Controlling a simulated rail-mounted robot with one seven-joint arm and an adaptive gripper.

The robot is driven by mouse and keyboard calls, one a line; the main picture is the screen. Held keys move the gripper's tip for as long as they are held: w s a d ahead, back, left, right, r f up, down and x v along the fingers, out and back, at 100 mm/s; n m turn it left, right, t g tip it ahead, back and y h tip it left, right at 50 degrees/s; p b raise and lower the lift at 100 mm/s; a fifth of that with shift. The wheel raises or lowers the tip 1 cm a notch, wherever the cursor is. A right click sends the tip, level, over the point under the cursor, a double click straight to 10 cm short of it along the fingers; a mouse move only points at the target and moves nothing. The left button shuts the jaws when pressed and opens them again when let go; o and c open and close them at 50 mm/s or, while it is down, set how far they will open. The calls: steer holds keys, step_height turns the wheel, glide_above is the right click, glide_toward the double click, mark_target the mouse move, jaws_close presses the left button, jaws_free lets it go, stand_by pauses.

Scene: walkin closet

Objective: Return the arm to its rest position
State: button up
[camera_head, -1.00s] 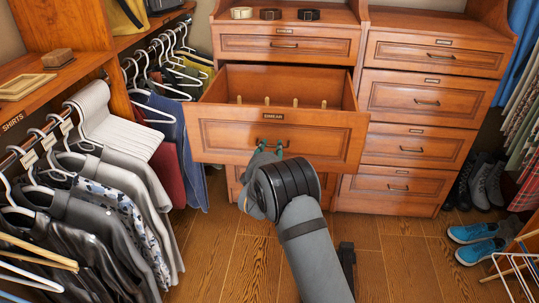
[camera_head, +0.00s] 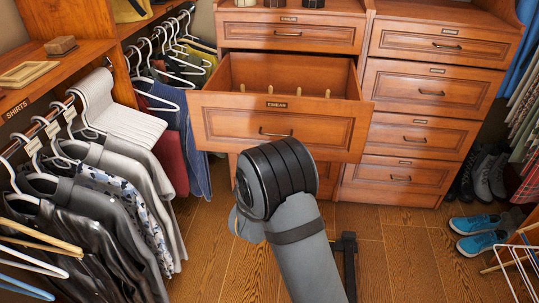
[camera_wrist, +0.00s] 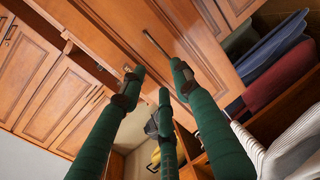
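My gripper (camera_wrist: 158,78) has green fingers that stand apart with nothing between them in the wrist view. In the head view my grey and black arm hides the gripper. The open drawer (camera_head: 240,112) juts out of the left wooden chest, with upright pegs showing inside. Its metal handle (camera_head: 275,132) is bare in the head view. A bar handle (camera_wrist: 156,44) also shows just beyond the fingertips in the wrist view, apart from them.
Shirts on hangers (camera_head: 110,165) fill the left side. A closed chest of drawers (camera_head: 430,100) stands at the right. Blue shoes (camera_head: 480,232) and a white wire rack (camera_head: 515,262) are on the right floor. The wooden floor (camera_head: 400,260) around my arm is mostly clear.

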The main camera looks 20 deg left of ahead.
steer(key=shift+w, duration=0.15)
glide_toward(276, 129)
steer(key=d+x, duration=0.1)
steer(key=x, duration=0.3)
steer(key=shift+w+a, duration=0.2)
steer(key=shift+a, duration=0.25)
steer(key=shift+w+f, duration=0.1)
steer(key=shift+w, duration=0.2)
